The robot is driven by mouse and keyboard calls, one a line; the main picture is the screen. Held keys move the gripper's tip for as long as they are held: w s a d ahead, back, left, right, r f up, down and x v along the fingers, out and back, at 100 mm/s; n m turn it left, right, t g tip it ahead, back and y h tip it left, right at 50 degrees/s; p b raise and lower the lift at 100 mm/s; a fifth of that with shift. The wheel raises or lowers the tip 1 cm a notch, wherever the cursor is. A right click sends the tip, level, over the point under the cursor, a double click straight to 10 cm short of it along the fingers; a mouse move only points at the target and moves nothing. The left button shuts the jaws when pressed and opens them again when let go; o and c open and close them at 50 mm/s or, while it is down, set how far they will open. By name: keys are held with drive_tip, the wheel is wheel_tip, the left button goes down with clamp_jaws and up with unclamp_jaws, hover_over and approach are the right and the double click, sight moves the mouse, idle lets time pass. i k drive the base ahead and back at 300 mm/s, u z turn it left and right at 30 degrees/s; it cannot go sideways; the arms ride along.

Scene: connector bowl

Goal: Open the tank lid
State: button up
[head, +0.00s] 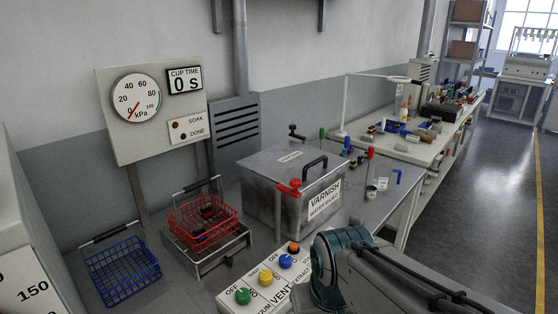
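The varnish tank (262,203) is a grey metal box in the middle of the head view, with a "VARNISH" label on its right side. Its flat lid (280,160) lies closed on top. A black bar handle (312,163) stands along the lid's right edge. A red clamp (289,187) sits at the lid's near edge, and a black clamp (296,132) at the far edge. My arm reaches in from the bottom right, nearer to me than the tank. My gripper is not visible, so its fingers cannot be judged.
A control box (262,281) with green, yellow, blue and orange knobs stands before the tank. A red basket (204,226) rests on a metal stand to the left; a blue basket (122,270) is farther left. A gauge panel (152,112) reads near 0 kPa. A cluttered workbench (395,142) stands right.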

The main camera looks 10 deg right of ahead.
sight(281, 163)
drive_tip(key=z, duration=0.4)
drive_tip(key=k, duration=0.55)
drive_tip(key=z, duration=1.15)
drive_tip(key=i, duration=0.95)
drive_tip(key=u, duration=0.7)
drive_tip(key=i, duration=0.85)
drive_tip(key=u, duration=0.9)
